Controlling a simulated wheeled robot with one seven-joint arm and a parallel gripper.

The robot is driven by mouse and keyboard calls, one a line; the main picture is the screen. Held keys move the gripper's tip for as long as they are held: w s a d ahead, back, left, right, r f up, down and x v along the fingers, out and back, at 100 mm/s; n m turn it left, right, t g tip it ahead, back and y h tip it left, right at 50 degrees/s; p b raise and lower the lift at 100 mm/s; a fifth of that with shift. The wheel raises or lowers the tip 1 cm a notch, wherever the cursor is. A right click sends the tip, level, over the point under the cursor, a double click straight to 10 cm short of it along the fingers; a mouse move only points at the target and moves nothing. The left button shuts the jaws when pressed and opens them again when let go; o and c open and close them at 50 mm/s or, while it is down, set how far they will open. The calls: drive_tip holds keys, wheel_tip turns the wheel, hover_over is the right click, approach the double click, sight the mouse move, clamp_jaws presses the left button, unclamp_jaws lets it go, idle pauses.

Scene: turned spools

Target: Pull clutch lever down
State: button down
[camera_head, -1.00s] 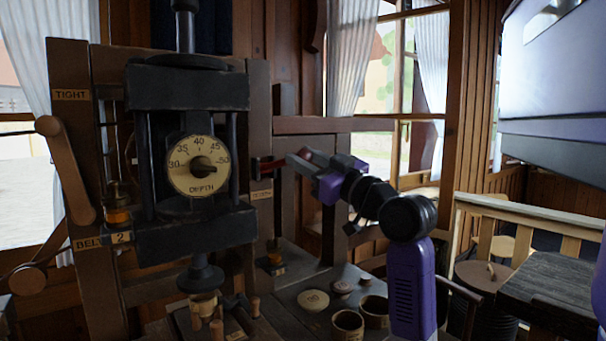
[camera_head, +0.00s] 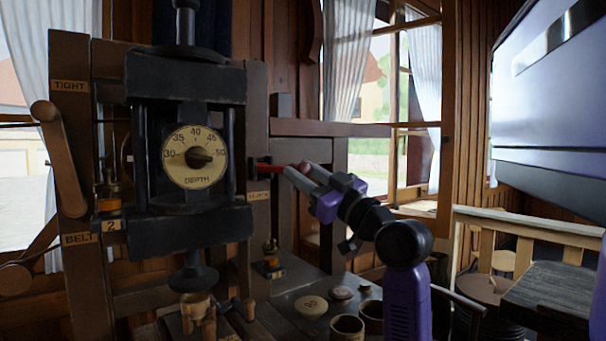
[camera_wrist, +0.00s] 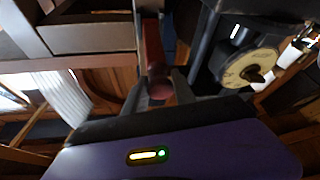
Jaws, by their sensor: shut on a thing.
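The clutch lever (camera_head: 271,168) is a red bar that sticks out to the right from the machine's right post, above a small pale label (camera_head: 258,195). It ends in a dark red round knob. My gripper (camera_head: 298,172) reaches it from the right, with one finger on each side of the knob end. In the wrist view the red lever (camera_wrist: 153,48) runs down to its knob between the two dark fingers of my gripper (camera_wrist: 160,88), which is shut on it. The fingers partly hide the knob in the head view.
The depth dial (camera_head: 195,158) and dark press frame stand left of the lever. Below are a bench (camera_head: 285,290) with a pale disc (camera_head: 311,306) and cups (camera_head: 347,327). A wooden railing (camera_head: 520,230) is at right.

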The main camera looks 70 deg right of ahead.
drive_tip(key=shift+f, duration=0.2)
drive_tip(key=c, duration=1)
unclamp_jaws()
drive_tip(key=shift+c, duration=0.2)
drive_tip(key=shift+r, duration=0.1)
drive_tip(key=b+v, duration=0.1)
drive_tip(key=v, duration=0.6)
drive_tip(key=shift+s, duration=0.35)
drive_tip(key=shift+a+f, duration=0.15)
drive_tip(key=shift+f, duration=0.1)
